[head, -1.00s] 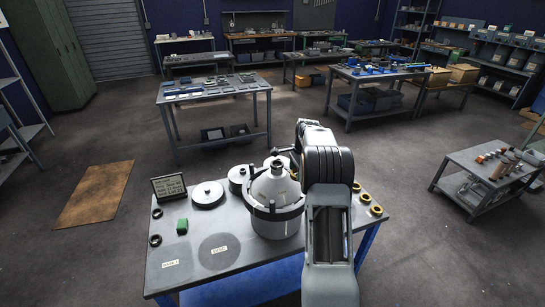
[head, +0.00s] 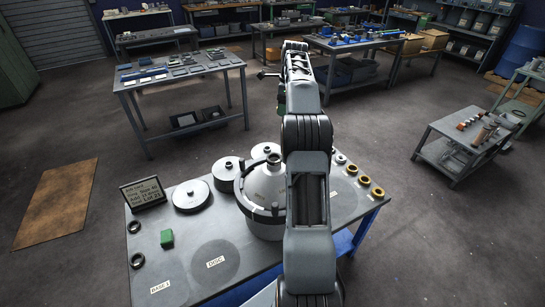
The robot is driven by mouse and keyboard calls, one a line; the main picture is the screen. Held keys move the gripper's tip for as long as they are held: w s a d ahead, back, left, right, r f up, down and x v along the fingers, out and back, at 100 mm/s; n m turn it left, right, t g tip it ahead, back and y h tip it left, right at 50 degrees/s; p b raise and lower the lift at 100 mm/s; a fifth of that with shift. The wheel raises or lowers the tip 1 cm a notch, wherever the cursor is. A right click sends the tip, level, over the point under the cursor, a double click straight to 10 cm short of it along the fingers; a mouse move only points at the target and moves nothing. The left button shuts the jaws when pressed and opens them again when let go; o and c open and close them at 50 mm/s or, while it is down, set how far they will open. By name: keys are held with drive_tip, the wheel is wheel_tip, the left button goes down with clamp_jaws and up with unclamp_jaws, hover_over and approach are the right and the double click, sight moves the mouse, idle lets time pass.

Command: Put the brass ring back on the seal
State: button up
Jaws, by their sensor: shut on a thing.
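Three brass rings (head: 364,180) lie in a row on the right side of the near bench. My arm reaches away over this bench. A small dark part sticks out left of its far end, perhaps my gripper (head: 268,74); it is too small and too hidden by the arm to show its jaws or anything in them. The grey cone-shaped separator bowl (head: 268,180) stands upright on the bench with a dark clamp ring (head: 247,207) around it. My arm covers its right side. I cannot make out the seal.
A table (head: 185,80) stands behind, a low cart (head: 465,140) at right.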

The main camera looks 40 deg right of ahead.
drive_tip(key=s+a+f+b, duration=0.2)
drive_tip(key=s+a+f, duration=0.15)
drive_tip(key=a, duration=0.25)
hover_over(273, 157)
drive_tip(key=d, duration=0.1)
wheel_tip(273, 157, down, 4)
drive_tip(key=shift+w+d+r, duration=0.1)
drive_tip(key=shift+w, duration=0.05)
drive_tip(key=shift+s+a+f, duration=0.25)
drive_tip(key=shift+a+f, duration=0.1)
drive_tip(key=shift+f, duration=0.25)
drive_tip(key=shift+f+p, duration=0.3)
drive_tip(key=shift+f, duration=1.3)
drive_tip(key=shift+f, duration=0.1)
